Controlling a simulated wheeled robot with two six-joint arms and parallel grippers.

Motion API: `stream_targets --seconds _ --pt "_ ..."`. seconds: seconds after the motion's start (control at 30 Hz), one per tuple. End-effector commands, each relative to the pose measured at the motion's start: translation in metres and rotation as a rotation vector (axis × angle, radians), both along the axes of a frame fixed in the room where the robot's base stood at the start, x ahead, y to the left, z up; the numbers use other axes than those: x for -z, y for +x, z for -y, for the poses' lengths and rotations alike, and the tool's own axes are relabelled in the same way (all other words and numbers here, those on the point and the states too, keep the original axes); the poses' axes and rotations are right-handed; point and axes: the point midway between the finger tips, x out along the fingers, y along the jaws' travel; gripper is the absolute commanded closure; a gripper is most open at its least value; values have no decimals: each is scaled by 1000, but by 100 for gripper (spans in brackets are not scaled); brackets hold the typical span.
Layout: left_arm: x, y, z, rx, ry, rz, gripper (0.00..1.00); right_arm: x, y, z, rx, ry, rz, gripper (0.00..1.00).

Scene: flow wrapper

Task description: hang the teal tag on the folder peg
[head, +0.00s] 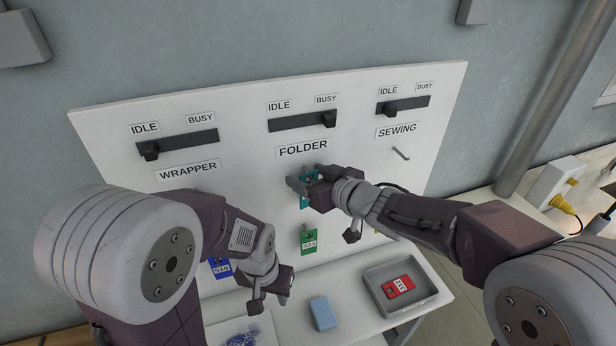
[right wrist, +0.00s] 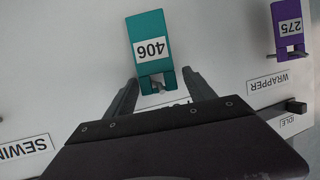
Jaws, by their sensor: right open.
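The teal tag (right wrist: 150,45), marked 406, hangs on the folder peg (right wrist: 158,88), which pokes through the hole at its end. My right gripper (right wrist: 160,88) is open, with one finger on each side of the tag's holed end, apart from it. In the head view the right gripper (head: 303,180) is at the board below the FOLDER label, and only a bit of the teal tag (head: 305,201) shows. My left gripper (head: 271,290) is low over the shelf, holding nothing that I can see; its finger gap is unclear.
A purple tag (right wrist: 288,27) hangs by the WRAPPER label. The sewing peg (head: 401,153) is bare. Green (head: 307,240) and blue (head: 219,268) tags hang lower. A grey tray (head: 433,289) holds a red tag (head: 399,285). A light blue block (head: 321,312) lies on the shelf. The folder slider (head: 328,119) is at BUSY.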

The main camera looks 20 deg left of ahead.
Motion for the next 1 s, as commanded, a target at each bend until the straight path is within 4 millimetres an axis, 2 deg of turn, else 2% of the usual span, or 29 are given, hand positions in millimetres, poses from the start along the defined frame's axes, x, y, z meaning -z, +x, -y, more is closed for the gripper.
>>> stream_targets --seconds 0.13,0.5,0.83,0.93,0.97,1.0 --pt "0 0 0 0 0 0 64 -7 -9 11 2 2 4 30" --pt "-10 0 0 0 0 0 64 -31 -54 59 1 1 5 30" --pt "-10 0 0 0 0 0 64 -31 -60 64 -1 0 3 30" --pt "5 0 0 0 0 0 64 -15 -52 75 29 -2 -1 30" --pt "15 0 0 0 0 0 64 -3 -46 83 53 -4 -5 30" --pt "29 0 0 0 0 0 64 18 -37 98 94 -7 -21 30"
